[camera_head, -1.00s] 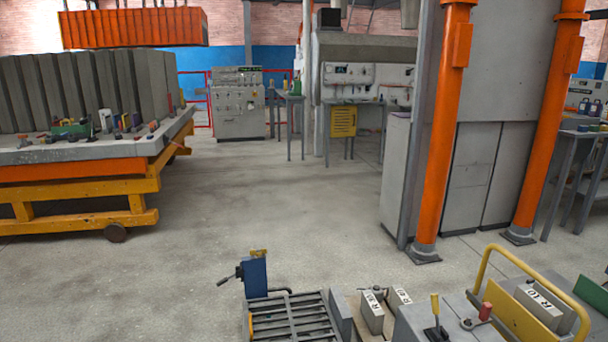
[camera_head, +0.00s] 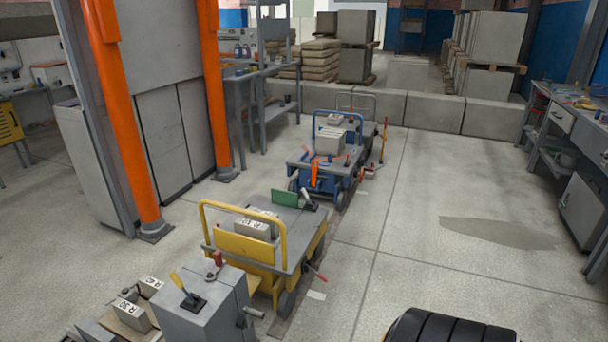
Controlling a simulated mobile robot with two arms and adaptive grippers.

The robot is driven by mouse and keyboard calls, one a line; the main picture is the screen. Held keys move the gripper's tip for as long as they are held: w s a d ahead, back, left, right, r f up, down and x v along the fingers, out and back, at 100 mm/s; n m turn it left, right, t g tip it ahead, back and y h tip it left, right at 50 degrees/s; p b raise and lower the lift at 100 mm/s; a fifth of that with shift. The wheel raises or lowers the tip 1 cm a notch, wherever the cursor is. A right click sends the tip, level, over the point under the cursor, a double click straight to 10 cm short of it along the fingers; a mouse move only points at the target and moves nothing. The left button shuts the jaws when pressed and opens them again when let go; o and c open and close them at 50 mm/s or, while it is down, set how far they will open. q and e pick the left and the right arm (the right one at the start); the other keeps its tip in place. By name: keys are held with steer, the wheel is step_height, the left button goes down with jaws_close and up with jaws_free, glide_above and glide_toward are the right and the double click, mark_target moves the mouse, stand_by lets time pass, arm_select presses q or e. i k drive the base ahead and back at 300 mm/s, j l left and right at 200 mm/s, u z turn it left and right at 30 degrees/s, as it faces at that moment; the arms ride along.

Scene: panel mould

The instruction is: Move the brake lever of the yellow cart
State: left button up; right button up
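The yellow cart (camera_head: 290,246) stands on the floor near the picture's middle, with a yellow tube handle and a yellow panel at its near end. A grey block and a green plate are on its top. A thin lever with a red grip (camera_head: 316,273) sticks out to the right from its low right side, near the wheels; it looks like the brake lever. Its lower end is hard to make out. Neither of my grippers is in view.
A grey box (camera_head: 205,305) with yellow-handled and red-knobbed levers stands in front of the cart. A blue cart (camera_head: 335,170) stands behind it. An orange post (camera_head: 128,120) rises at left. A black ribbed object (camera_head: 450,327) is at the bottom edge. Floor right of the carts is mostly clear.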

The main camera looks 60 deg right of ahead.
mark_target(319, 275)
steer(key=z, duration=1.9)
steer(key=u, duration=0.4)
steer(key=i+l+u, duration=0.2)
steer(key=u, duration=0.15)
steer(key=i+l+u, duration=0.15)
steer(key=l+u, duration=0.2)
steer(key=l, duration=0.15)
steer(key=i+l+u, duration=0.15)
steer(key=l+u, duration=0.15)
